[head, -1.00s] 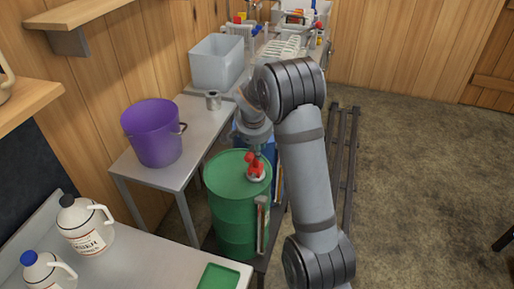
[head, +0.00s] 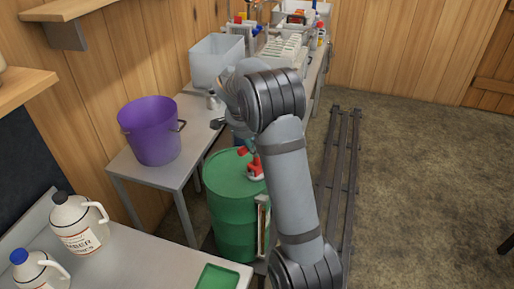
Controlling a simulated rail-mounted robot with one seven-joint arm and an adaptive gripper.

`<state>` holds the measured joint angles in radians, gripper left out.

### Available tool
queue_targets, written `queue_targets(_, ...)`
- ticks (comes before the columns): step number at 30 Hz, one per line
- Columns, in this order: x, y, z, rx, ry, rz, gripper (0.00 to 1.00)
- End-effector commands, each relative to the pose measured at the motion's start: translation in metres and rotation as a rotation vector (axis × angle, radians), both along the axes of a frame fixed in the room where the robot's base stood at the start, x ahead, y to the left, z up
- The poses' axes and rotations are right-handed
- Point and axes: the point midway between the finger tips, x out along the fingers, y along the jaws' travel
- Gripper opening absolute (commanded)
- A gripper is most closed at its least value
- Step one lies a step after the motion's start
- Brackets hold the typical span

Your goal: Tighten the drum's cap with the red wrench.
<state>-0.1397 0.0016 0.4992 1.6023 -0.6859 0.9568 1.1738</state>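The green drum (head: 228,190) stands upright beside the metal table. A red wrench (head: 254,166) is on the drum's top at its right side, over a pale cap (head: 255,177). My arm hides part of that side, and I cannot tell how the wrench sits on the cap. My gripper (head: 217,123) is only partly visible, as a dark tip beyond the drum near the table's edge. It appears apart from the wrench. Whether its fingers are open or shut does not show.
A purple bucket (head: 151,133) and a grey bin (head: 216,63) stand on the table (head: 187,140), with a small metal cup (head: 212,99) between. White jugs (head: 79,226) and a green tray (head: 218,277) are on the front counter. Dark rails (head: 341,165) run along the floor at right.

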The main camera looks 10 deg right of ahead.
Motion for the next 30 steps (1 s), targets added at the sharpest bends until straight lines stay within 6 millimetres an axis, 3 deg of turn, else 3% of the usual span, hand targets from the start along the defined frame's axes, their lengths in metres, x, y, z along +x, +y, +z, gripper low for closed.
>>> queue_targets(3,0.0007,0.0015,0.0002,0.0,-0.002,-0.085,0.0)
queue_targets(13,0.0005,0.0016,0.0009,0.0,-0.001,-0.114,0.0)
queue_targets(21,0.0019,0.004,0.003,0.0,-0.001,-0.41,0.0)
queue_targets(30,0.0017,0.0039,0.0025,0.001,-0.001,-0.572,0.0)
